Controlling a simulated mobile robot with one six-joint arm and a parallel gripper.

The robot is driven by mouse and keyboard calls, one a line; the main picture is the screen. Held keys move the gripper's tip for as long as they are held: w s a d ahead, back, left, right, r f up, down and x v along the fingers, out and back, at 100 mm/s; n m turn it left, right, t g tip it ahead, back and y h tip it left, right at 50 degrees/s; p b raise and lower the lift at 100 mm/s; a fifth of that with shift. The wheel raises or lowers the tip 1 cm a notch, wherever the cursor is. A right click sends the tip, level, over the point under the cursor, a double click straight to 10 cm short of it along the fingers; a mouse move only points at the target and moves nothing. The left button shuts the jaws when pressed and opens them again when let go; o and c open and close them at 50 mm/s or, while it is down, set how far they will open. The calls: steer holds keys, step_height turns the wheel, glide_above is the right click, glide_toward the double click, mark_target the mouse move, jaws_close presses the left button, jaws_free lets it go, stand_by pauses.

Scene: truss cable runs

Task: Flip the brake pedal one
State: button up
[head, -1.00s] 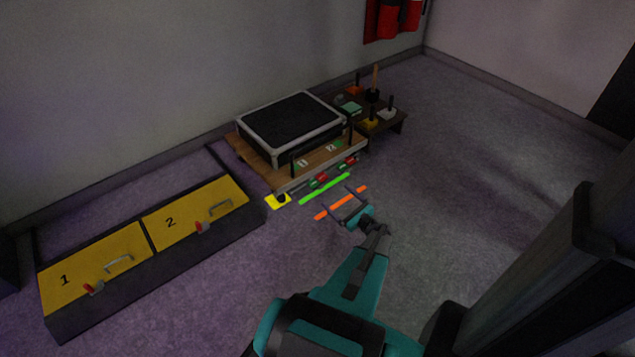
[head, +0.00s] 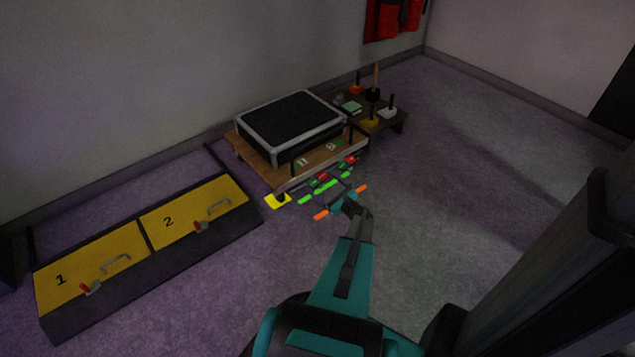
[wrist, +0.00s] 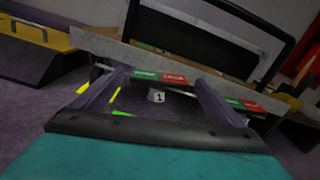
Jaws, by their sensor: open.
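Brake pedal one (head: 320,178) is a small green and red bar low on the front of the wooden dolly (head: 330,158). In the wrist view pedal one (wrist: 158,77) is centred, green on its left and red on its right, above a small tag marked 1 (wrist: 157,97). The second pedal (head: 350,161) is farther right; it also shows in the wrist view (wrist: 240,104). My gripper (head: 338,188) is open and empty in front of the dolly. In the wrist view its fingers (wrist: 163,82) frame pedal one left and right; contact cannot be told.
A black case (head: 290,125) with pale edges sits on the dolly. Green (head: 325,187) and orange (head: 321,215) strips and a yellow patch (head: 277,201) mark the floor. Yellow-topped box (head: 190,215) is left, a low peg stand (head: 385,120) behind right.

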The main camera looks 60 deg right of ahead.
mark_target(322, 182)
steer(key=shift+b+x, duration=0.4)
steer(key=shift+x, duration=1.6)
steer(key=c, duration=1.1)
steer(key=shift+o, duration=0.2)
steer(key=shift+r+m+p, duration=0.1)
steer(key=shift+m+p, duration=0.2)
steer(key=shift+p, duration=0.1)
steer(key=m+p, duration=0.2)
steer(key=p, duration=0.1)
steer(key=shift+d+m, duration=0.1)
steer(key=shift+m, duration=0.2)
steer(key=shift+s+m+p, duration=0.1)
steer(key=shift+m+p, duration=0.6)
steer(key=shift+p, duration=0.05)
